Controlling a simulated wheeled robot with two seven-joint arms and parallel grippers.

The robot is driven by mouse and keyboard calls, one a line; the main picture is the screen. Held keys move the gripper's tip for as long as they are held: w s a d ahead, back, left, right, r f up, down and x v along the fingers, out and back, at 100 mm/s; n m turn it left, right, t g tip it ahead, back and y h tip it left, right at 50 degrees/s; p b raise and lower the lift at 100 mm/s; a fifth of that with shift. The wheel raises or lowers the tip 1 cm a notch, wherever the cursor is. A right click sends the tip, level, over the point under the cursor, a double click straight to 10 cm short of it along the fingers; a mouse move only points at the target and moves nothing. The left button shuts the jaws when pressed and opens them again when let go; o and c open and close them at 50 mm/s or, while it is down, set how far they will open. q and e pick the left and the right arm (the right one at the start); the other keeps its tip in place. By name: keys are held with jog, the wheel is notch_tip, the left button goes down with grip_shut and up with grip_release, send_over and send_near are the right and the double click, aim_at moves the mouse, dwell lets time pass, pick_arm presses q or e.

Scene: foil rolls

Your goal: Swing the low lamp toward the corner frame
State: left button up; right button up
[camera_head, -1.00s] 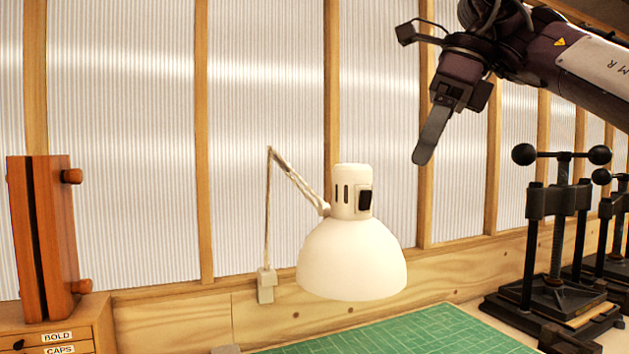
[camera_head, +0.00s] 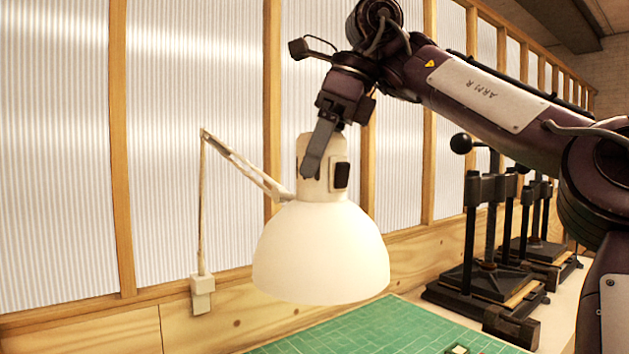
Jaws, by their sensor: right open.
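The low lamp (camera_head: 322,252) is cream-white, with a dome shade facing down and a slotted neck with a dark switch. It hangs from a thin jointed arm (camera_head: 245,165) fixed to a wall bracket (camera_head: 202,293). My right gripper (camera_head: 313,160) is open and comes down from above at the lamp's neck. One dark finger overlaps the neck in the picture; the other finger is hidden, and I cannot tell whether they touch the lamp. No thing in view is clearly the corner frame. My left gripper is not in view.
A green gridded mat (camera_head: 385,330) lies below the lamp. A black press (camera_head: 485,235) with ball-ended handles stands at right on the bench, with another behind it. A wall of ribbed translucent panels and wooden posts (camera_head: 122,150) runs behind the lamp.

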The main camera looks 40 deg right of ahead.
jog(key=shift+w+a+f, duration=0.15)
jog(key=shift+a+f, duration=0.05)
jog(key=shift+f, duration=0.4)
jog(key=c, duration=1.4)
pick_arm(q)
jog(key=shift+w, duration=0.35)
